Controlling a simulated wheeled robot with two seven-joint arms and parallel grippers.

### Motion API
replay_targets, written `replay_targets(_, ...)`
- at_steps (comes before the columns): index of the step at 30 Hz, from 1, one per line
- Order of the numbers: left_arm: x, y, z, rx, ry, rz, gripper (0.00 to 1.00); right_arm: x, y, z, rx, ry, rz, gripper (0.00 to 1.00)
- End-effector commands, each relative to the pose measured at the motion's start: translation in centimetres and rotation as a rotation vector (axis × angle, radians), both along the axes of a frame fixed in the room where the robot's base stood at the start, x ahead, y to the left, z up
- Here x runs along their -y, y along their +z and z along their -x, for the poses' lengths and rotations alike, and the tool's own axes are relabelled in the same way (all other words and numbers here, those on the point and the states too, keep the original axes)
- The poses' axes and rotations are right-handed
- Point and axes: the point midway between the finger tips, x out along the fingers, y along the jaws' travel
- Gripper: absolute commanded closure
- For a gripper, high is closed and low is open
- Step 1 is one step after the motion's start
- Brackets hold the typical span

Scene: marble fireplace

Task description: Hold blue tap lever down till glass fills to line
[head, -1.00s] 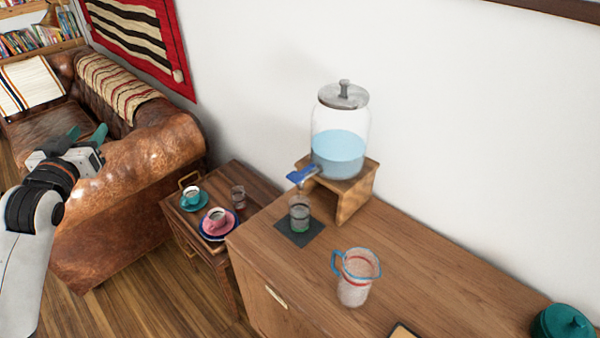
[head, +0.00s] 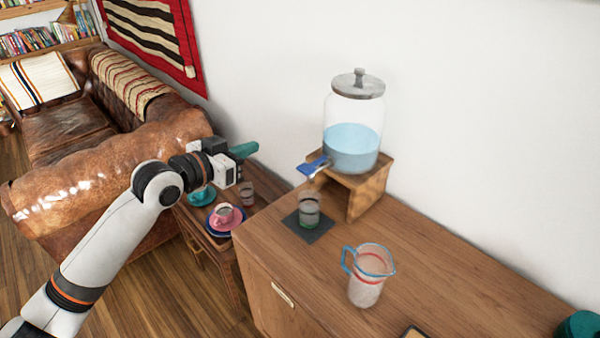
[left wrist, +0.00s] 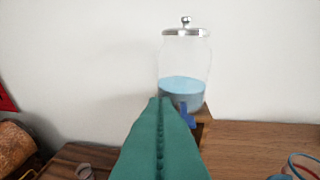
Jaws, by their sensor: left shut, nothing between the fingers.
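A glass dispenser (head: 352,140) with a metal lid and blue water in its lower part stands on a wooden stand (head: 372,190). Its blue tap lever (head: 313,167) points out to the left, over a drinking glass (head: 309,209) on a dark mat (head: 296,230). The glass has a green mark near its base; its water level is hard to tell. My left gripper (head: 243,151) is shut and empty, left of the lever and apart from it. In the left wrist view the green fingers (left wrist: 160,140) point toward the dispenser and partly cover the lever (left wrist: 187,117).
A pitcher (head: 370,278) with a blue handle stands on the cabinet (head: 440,270) in front of the dispenser. A side table with a teal cup (head: 201,195), a pink cup (head: 224,213) and another glass (head: 247,193) lies below my left gripper. A leather sofa (head: 110,170) is at left.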

Motion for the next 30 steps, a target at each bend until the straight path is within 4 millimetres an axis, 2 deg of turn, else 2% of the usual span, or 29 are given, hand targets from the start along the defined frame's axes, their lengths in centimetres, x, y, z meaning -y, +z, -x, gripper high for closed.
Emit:
replay_targets(1, 1.3, -0.7, 0.2, -0.008, -0.037, -0.009, 1.0, 0.0, -0.5, 0.0, 0.0, 0.0, 0.0, 0.68)
replay_targets(3, 2.6, -1.4, 0.6, -0.02, -0.077, -0.02, 1.0, 0.0, -0.7, 0.0, 0.0, 0.0, 0.0, 0.68)
replay_targets(6, 3.6, -1.9, 0.9, -0.032, -0.108, -0.028, 1.0, 0.0, -0.8, 0.0, 0.0, 0.0, 0.0, 0.68)
replay_targets(19, 4.1, -2.0, 0.9, -0.035, -0.117, -0.028, 1.0, 0.0, -0.6, 0.0, 0.0, 0.0, 0.0, 0.68)
replay_targets(23, 5.0, -2.2, -0.1, -0.037, -0.117, -0.026, 1.0, 0.0, -0.2, 0.0, 0.0, 0.0, 0.0, 0.68)
replay_targets(30, 8.2, -3.2, -3.5, -0.037, -0.116, -0.026, 1.0, 0.0, 1.1, 0.0, 0.0, 0.0, 0.0, 0.68)
